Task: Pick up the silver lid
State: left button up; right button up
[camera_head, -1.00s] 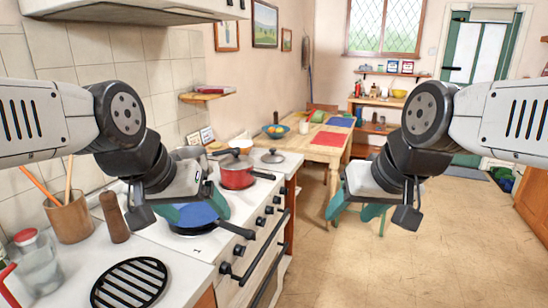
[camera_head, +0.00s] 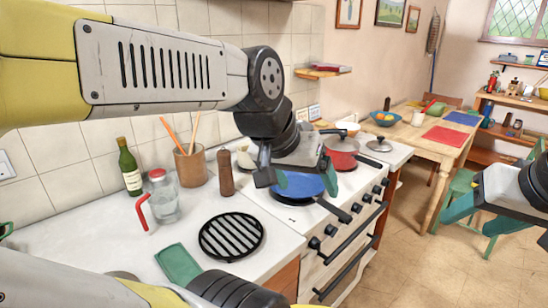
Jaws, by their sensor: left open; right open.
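The silver lid (camera_head: 379,146), round with a small knob on top, lies on the white counter to the right of the stove, beside the red pot (camera_head: 341,153). My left gripper (camera_head: 305,180) is open over the stove, in front of the blue pan (camera_head: 298,186), to the left of and nearer than the lid. Nothing shows held in it. My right gripper (camera_head: 482,217) is open at the right edge, over the floor and apart from the lid; its arm is partly out of view.
A wooden table (camera_head: 455,150) stands behind the lid.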

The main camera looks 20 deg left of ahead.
aim_at(378, 145)
jog(key=k, duration=0.35)
jog(key=i+l+u, duration=0.25)
jog(key=i+l, duration=0.75)
jog(key=i, duration=0.2)
jog(key=i+l+u, duration=0.25)
jog(key=i+l, duration=0.9)
jog(key=l, duration=0.05)
